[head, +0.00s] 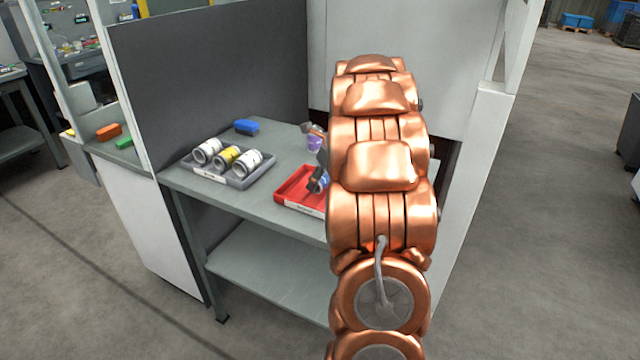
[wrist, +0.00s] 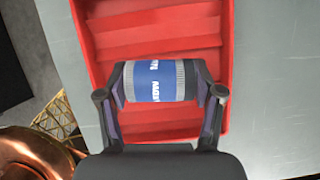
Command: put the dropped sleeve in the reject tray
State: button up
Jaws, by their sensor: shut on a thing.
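The sleeve (wrist: 158,82) is a short cylinder with a blue label, white lettering and grey ends. My gripper (wrist: 160,84) is shut on it across its two ends in the wrist view. In the wrist view the sleeve lies over the red reject tray (wrist: 160,20); I cannot tell whether it touches the tray floor. In the head view the red tray (head: 290,188) is on the bench, its right part hidden by my arm. My gripper (head: 318,182) shows there at the tray, partly hidden behind my copper arm.
A grey tray (head: 190,168) with three cylinders, two white and one yellow, stands left on the bench (head: 262,210). A dark panel (head: 215,75) closes the bench's back left.

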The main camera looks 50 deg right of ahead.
jog(key=shift+f, duration=1)
jog(key=shift+f, duration=0.1)
jog(key=o, duration=1.3)
jog(key=shift+o, duration=0.2)
jog(key=v, duration=1.2)
jog(key=shift+b, duration=0.3)
